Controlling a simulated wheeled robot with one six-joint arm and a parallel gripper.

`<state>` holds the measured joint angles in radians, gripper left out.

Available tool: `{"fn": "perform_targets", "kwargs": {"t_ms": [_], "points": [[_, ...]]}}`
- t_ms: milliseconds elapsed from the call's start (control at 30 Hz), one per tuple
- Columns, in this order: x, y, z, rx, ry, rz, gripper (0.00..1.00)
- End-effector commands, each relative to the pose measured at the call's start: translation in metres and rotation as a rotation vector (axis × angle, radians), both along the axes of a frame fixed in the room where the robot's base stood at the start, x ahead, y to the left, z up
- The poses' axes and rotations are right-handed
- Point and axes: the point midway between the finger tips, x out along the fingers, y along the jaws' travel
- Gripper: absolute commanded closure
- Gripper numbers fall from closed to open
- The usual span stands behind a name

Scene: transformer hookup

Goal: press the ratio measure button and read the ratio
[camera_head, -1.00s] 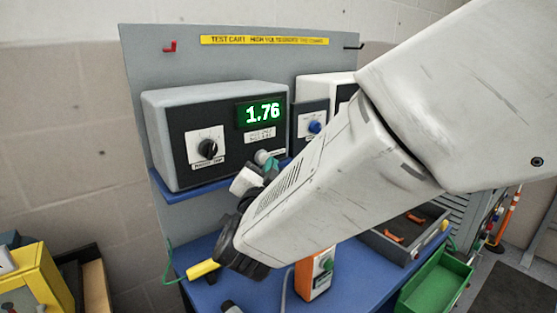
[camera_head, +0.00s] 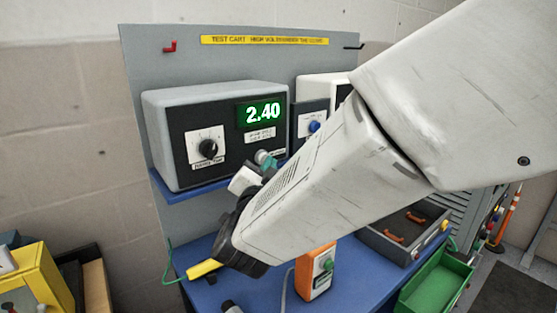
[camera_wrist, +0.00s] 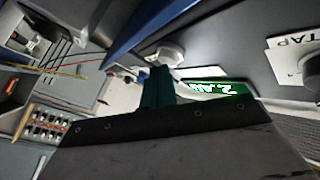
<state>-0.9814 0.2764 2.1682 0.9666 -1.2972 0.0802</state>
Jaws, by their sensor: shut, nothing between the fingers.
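The grey meter box (camera_head: 215,97) with a black front sits on the cart's blue shelf, and its green display (camera_head: 262,113) reads 2.40. The display also shows in the wrist view (camera_wrist: 215,88), partly hidden by my gripper. A pale round button (camera_wrist: 168,54) sticks out of the panel in the wrist view. My gripper (camera_wrist: 158,84) has its teal fingers shut and empty, with the tips at the button, seemingly touching it. In the head view my gripper (camera_head: 268,163) is at the lower right of the meter's front, and the button is mostly hidden there.
A black tap knob (camera_head: 208,149) is on the meter's left side. A blue knob (camera_head: 314,127) is on the unit to the right. Below are an orange handheld device (camera_head: 316,272), a yellow probe (camera_head: 203,269) and a green bin (camera_head: 437,285).

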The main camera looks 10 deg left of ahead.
Motion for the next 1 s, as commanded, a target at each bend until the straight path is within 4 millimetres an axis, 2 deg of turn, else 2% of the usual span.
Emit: {"fn": "perform_targets", "kwargs": {"t_ms": [267,633,1000], "points": [[-0.009,-0.010,0.000,0.000,0.001,0.001,1.00],[-0.013,-0.014,0.000,0.000,0.000,0.000,1.00],[-0.037,-0.041,0.001,0.000,0.000,0.000,1.00]]}}
